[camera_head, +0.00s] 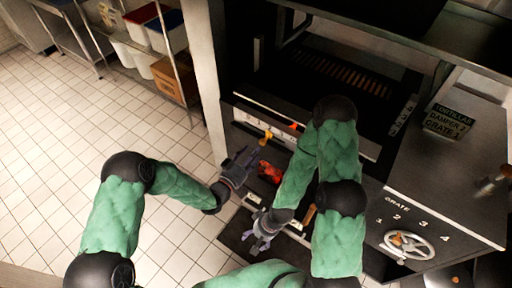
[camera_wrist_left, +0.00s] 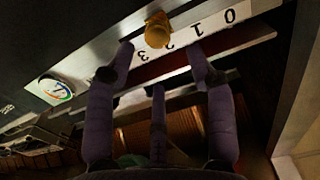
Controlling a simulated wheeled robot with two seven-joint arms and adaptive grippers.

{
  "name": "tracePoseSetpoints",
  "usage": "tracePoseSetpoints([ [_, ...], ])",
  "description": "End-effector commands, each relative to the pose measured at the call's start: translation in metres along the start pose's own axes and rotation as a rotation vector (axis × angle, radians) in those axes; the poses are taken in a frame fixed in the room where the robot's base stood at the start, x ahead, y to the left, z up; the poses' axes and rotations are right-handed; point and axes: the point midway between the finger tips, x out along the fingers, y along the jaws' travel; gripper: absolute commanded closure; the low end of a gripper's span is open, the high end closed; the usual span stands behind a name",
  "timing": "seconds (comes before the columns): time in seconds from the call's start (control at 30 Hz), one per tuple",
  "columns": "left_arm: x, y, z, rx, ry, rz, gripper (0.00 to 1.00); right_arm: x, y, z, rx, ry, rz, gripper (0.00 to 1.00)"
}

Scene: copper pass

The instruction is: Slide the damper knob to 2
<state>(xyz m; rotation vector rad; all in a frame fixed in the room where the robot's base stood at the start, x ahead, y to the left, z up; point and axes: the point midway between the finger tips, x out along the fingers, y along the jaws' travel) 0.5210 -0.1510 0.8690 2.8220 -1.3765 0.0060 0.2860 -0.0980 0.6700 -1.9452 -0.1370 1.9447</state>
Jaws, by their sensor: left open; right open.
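The damper knob (camera_head: 266,138) is a small gold knob on a pale numbered strip (camera_head: 250,117) across the front of the dark oven. In the left wrist view the knob (camera_wrist_left: 157,30) sits near the upside-down 2, partly covering the scale; its exact setting cannot be told. The 0 and 1 lie to its right there. My left gripper (camera_head: 248,158) is open just below and left of the knob. In the left wrist view its fingers (camera_wrist_left: 163,62) are spread below the knob, apparently not holding it. My right gripper (camera_head: 262,232) is open and lower, away from the knob.
A sign (camera_head: 447,121) reads damper 2, grate 1. A grate handwheel (camera_head: 408,244) is on the steel panel at right. An orange glow (camera_head: 270,172) shows beside my left gripper. A post (camera_head: 205,80) stands left of the oven; the tiled floor is clear.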

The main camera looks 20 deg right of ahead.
Motion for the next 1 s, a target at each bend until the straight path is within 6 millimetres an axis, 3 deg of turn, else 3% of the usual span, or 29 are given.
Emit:
tracePoseSetpoints([
  [0.2, -0.042, -0.001, -0.001, 0.0, 0.001, -0.003, 0.45, 0.0, 0.0, 0.0, 0.0, 0.0, 0.0, 0.23],
  [0.4, -0.063, -0.001, -0.002, 0.0, 0.002, -0.001, 0.45, 0.0, 0.0, 0.0, 0.0, 0.0, 0.0, 0.23],
  [1.0, -0.068, 0.0, -0.002, 0.001, 0.003, 0.0, 0.45, 0.001, -0.004, 0.001, -0.002, 0.0, 0.006, 0.23],
])
